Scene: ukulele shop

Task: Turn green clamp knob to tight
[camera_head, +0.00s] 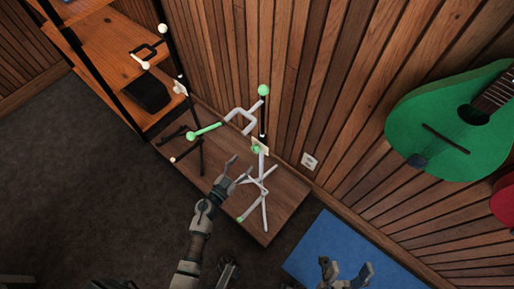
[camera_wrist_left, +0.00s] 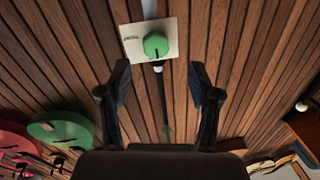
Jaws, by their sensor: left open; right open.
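The green clamp knob (camera_head: 256,149) sits on a small pale plate on the stand with green tips, in front of the slatted wall. In the left wrist view the round knob (camera_wrist_left: 156,44) faces me on its plate (camera_wrist_left: 132,46), with a short dark mark on it. Small lettering at the plate's left is too small to read. My left gripper (camera_head: 236,173) is open and empty, a little below and left of the knob. Its open fingers (camera_wrist_left: 160,78) point toward the knob, apart from it. My right gripper (camera_head: 346,270) is open and empty at the bottom, away from the stand.
The green-tipped stand (camera_head: 264,184) stands on a low wooden platform (camera_head: 285,206). A similar stand with white tips (camera_head: 162,29) is by the wooden shelf (camera_head: 103,43). A green ukulele (camera_head: 440,105) hangs at the right. A blue mat (camera_head: 340,250) lies on the floor.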

